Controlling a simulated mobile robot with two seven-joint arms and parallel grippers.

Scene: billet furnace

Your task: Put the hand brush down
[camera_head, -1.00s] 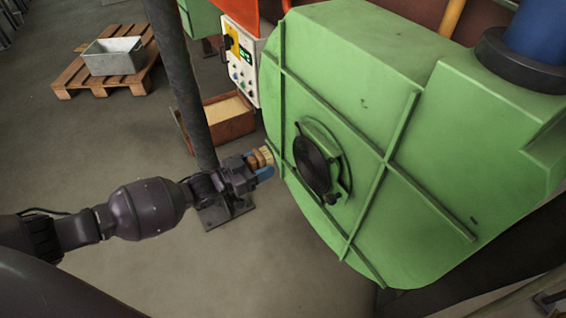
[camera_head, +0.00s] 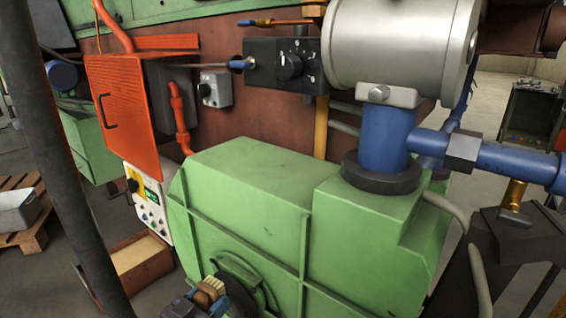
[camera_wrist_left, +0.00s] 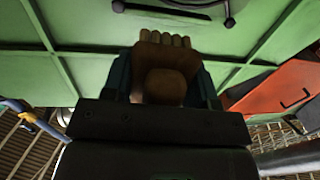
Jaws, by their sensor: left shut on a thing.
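My left gripper (camera_head: 205,301) is at the bottom edge of the head view, in front of the green housing's round black cover (camera_head: 236,292). It is shut on the hand brush (camera_head: 212,287), which has a brown wooden body and pale bristles. In the left wrist view the brush (camera_wrist_left: 165,85) sits between the dark fingers, with its bristle tufts pointing away from the wrist. The green housing (camera_wrist_left: 100,55) lies beyond it. The brush is held in the air, and I cannot tell its gap to the housing. My right gripper is not in view.
The green housing (camera_head: 262,175) has a broad flat top with a blue pipe (camera_head: 386,135) rising from it. An open box (camera_head: 142,268), a dark post (camera_head: 62,150) and a control panel (camera_head: 150,205) stand to the left. A metal bin (camera_head: 14,212) rests on a pallet (camera_head: 36,236).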

